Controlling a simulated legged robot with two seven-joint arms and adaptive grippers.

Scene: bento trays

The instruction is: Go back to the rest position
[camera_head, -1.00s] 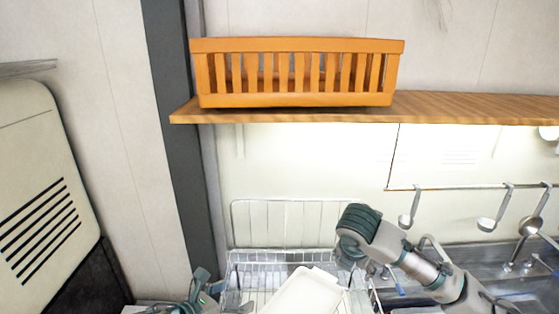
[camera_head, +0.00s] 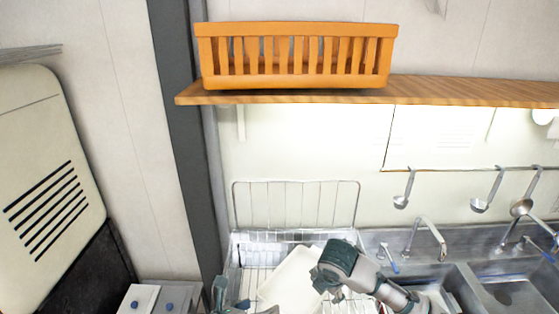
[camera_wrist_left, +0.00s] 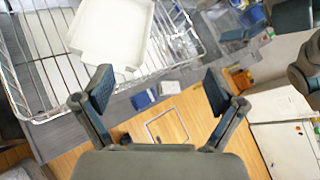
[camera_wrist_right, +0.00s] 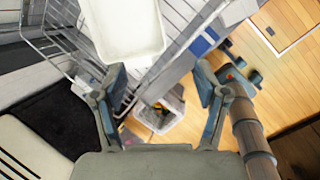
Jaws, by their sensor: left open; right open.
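A white tray (camera_head: 290,280) lies tilted in the wire dish rack (camera_head: 240,250) at the bottom of the head view. The tray also shows at the top of the left wrist view (camera_wrist_left: 112,30) and of the right wrist view (camera_wrist_right: 125,30). My left gripper (camera_head: 228,303) shows only in part at the bottom edge of the head view. In the left wrist view its fingers (camera_wrist_left: 158,90) are apart with nothing between them. My right gripper (camera_wrist_right: 160,82) is open and empty in its wrist view, apart from the tray.
An orange slatted basket (camera_head: 295,82) stands on a wooden shelf (camera_head: 450,91) above the rack. Ladles (camera_head: 487,192) hang from a rail over the sink (camera_head: 500,285) at right. A dark post (camera_head: 185,150) stands left of the rack.

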